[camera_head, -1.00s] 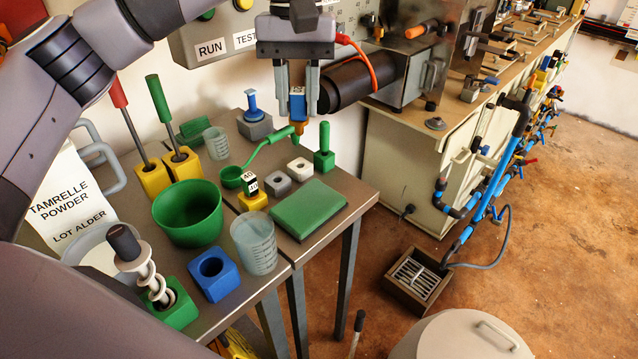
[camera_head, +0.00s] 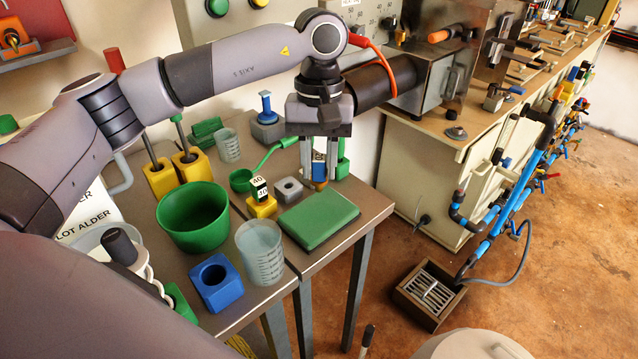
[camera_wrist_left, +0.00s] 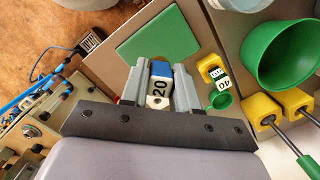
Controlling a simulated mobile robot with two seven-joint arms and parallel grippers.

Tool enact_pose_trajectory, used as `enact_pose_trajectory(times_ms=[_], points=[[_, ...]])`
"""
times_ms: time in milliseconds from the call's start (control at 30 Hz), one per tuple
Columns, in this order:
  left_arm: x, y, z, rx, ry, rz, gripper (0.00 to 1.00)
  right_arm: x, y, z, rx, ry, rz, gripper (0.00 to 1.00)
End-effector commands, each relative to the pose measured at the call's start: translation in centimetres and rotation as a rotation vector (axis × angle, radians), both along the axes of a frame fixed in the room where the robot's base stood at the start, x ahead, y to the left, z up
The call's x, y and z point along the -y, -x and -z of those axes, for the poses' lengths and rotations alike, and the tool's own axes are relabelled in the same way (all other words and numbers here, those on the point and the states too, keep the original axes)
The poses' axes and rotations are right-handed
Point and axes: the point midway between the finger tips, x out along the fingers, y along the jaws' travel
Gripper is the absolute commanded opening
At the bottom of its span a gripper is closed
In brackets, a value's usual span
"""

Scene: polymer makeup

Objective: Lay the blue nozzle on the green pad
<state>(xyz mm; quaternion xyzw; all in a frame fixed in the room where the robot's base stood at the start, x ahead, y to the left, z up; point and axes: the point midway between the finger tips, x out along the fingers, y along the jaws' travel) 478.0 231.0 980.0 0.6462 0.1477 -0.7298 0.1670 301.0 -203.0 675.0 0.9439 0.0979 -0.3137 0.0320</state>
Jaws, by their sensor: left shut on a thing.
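My left gripper (camera_head: 319,180) points down and is shut on the blue nozzle (camera_head: 319,171). The nozzle has a blue upper part, a white face marked 20 and a tan tip. It also shows between the fingers in the left wrist view (camera_wrist_left: 160,70). The green pad (camera_head: 318,220) lies flat near the front right edge of the table, with nothing on it. The nozzle hangs upright at the pad's back edge in the head view; its exact height is hard to tell. The pad also shows in the left wrist view (camera_wrist_left: 150,42). My right gripper is out of view.
A grey block (camera_head: 288,190) and a green ladle (camera_head: 241,180) are close by. A green bowl (camera_head: 193,222), a clear beaker (camera_head: 260,255) and a blue block (camera_head: 215,283) stand left of the pad.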

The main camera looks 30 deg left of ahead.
Motion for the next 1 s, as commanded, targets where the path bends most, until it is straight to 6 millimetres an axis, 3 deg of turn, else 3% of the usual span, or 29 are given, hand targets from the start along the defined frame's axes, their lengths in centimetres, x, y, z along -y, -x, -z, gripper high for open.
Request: enact_pose_trajectory(times_ms=[233,433,833,867,900,933,1000], points=[[0.0,0.0,1.9,-0.002,0.0,0.0,0.0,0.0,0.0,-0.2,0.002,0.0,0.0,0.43],[0.0,0.0,4.8,-0.002,0.0,0.0,0.0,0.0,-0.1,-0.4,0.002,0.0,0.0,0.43],[0.0,0.0,5.6,0.0,0.0,0.0,0.0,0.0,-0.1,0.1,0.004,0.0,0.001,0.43],[0.0,0.0,5.5,0.0,0.0,0.0,0.36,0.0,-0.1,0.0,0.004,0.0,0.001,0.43],[0.0,0.0,5.4,0.0,0.0,0.0,0.49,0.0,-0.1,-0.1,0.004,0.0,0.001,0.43],[0.0,0.0,5.4,0.0,0.0,0.0,0.55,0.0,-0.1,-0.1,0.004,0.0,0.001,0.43],[0.0,0.0,5.4,0.0,0.0,0.0,0.55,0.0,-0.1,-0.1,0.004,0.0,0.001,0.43]])
